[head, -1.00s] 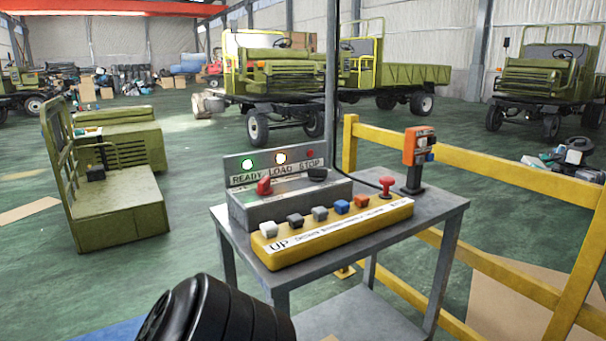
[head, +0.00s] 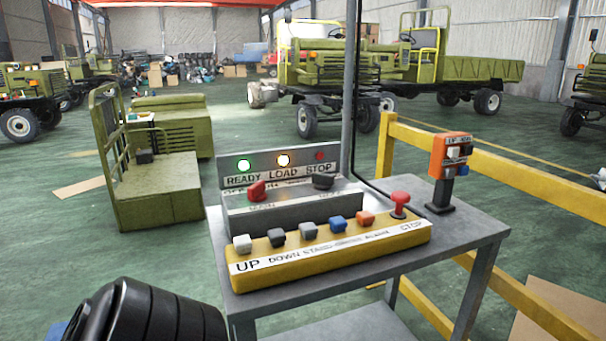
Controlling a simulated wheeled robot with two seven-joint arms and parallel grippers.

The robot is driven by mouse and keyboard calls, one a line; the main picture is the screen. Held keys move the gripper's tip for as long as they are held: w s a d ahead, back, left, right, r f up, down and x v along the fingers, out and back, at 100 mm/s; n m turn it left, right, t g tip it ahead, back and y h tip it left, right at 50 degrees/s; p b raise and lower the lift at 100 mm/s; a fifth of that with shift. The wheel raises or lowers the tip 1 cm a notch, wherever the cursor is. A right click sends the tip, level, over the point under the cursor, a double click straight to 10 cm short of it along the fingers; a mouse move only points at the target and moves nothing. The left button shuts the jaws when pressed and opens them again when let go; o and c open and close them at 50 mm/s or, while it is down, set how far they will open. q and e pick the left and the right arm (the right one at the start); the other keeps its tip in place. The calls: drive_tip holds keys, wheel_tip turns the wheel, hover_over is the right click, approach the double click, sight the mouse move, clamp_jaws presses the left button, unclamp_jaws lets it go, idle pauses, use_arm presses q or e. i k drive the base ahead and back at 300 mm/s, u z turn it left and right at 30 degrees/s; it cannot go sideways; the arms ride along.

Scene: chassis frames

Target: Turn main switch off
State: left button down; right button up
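A grey control box (head: 290,210) stands on a metal table. It has a red rotary knob (head: 257,190) at the left and a black rotary knob (head: 322,181) at the right. I cannot read which one is the main switch. The panel behind reads READY, LOAD, STOP. A black ribbed part of my own arm shows at the bottom left, apart from the box. Neither gripper shows.
A yellow button bar (head: 330,257) with several buttons and a red mushroom button (head: 399,203) lies in front of the box. An orange pendant box (head: 451,157) stands at the table's (head: 480,226) right. A pole and cable rise behind. Yellow railing (head: 500,172) runs behind and right.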

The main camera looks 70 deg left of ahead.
sight(256, 193)
drive_tip(key=i, duration=0.5)
drive_tip(key=u, duration=1.6)
drive_tip(key=i, duration=0.25)
drive_tip(key=u, duration=2.25)
